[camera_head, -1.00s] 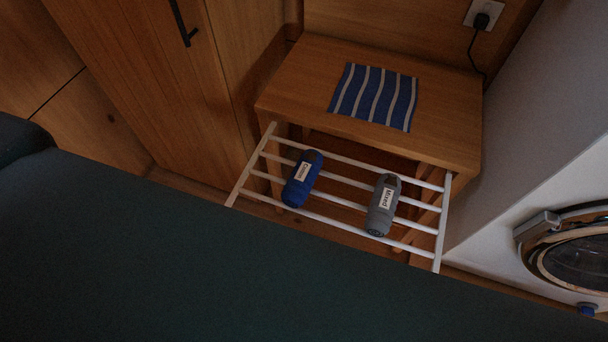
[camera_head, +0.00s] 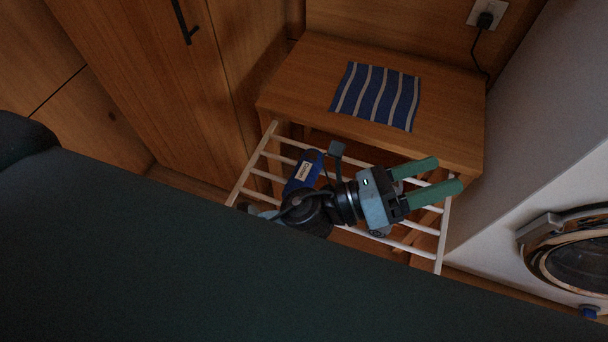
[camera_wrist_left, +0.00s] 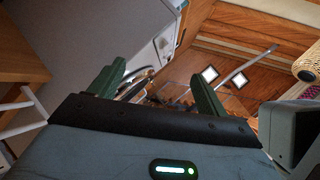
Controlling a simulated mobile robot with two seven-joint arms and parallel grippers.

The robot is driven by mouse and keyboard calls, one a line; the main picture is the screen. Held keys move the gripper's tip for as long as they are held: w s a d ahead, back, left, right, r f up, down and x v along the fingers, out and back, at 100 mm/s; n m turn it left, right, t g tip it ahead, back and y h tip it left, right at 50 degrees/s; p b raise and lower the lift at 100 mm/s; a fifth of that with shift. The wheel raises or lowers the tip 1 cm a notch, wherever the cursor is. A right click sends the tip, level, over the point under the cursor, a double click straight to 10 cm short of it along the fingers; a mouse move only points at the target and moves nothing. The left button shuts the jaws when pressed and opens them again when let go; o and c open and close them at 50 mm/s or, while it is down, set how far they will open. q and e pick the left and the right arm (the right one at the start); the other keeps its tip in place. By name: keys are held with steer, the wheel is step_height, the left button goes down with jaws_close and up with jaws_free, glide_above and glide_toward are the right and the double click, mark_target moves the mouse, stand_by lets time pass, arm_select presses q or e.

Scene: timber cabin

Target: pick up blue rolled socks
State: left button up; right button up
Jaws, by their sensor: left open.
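The blue rolled socks (camera_head: 297,182) lie on a white slatted rack (camera_head: 269,137) in the head view, with a white label on top. My left forearm and wrist cover their lower part. My left gripper (camera_head: 448,174) is open and empty, above the rack's right side, its green fingers pointing right, away from the socks. The wrist view shows the two fingers (camera_wrist_left: 156,88) apart with nothing between them; the socks are not in that view. My right gripper is not in view.
A wooden bench (camera_head: 300,80) with a blue striped cloth (camera_head: 376,95) stands behind the rack. A white washing machine (camera_head: 575,250) is at the right. A wooden cabinet (camera_head: 150,80) is at the left. The grey roll's place on the rack is hidden behind my gripper.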

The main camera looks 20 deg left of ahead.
arm_select(q)
steer(key=s+d+f+m+g+y, duration=0.1)
steer(key=s+d+f+m+g, duration=0.2)
steer(key=m+g, duration=0.55)
steer(key=s+d+f+m+g+y, duration=0.25)
steer(key=m+g, duration=0.25)
steer(key=m, duration=0.6)
steer(key=w+a+f+m+y, duration=0.2)
steer(key=a+f+m+y, duration=0.1)
steer(key=f+y, duration=0.1)
steer(key=w+a+f+m+y, duration=0.2)
steer(key=a+f+m+y, duration=0.1)
steer(key=a+f+m, duration=0.1)
steer(key=w+a+f+m+y, duration=0.1)
steer(key=a+f+m+y, duration=0.2)
steer(key=a+f+y, duration=0.1)
steer(key=shift+w+f+m+y, duration=0.1)
steer(key=shift+w+m+y, duration=0.25)
steer(key=shift+w, duration=0.05)
steer(key=w+a+m+t+y, duration=0.2)
steer(key=w+a+y, duration=0.35)
steer(key=a, duration=0.25)
step_height(320, 180, up, 3)
steer(key=t+y, duration=0.1)
steer(key=y, duration=0.1)
glide_above(311, 165)
steer(key=d, duration=0.2)
steer(key=shift+a+m, duration=0.1)
steer(key=shift+m, duration=0.2)
steer(key=shift+x, duration=4)
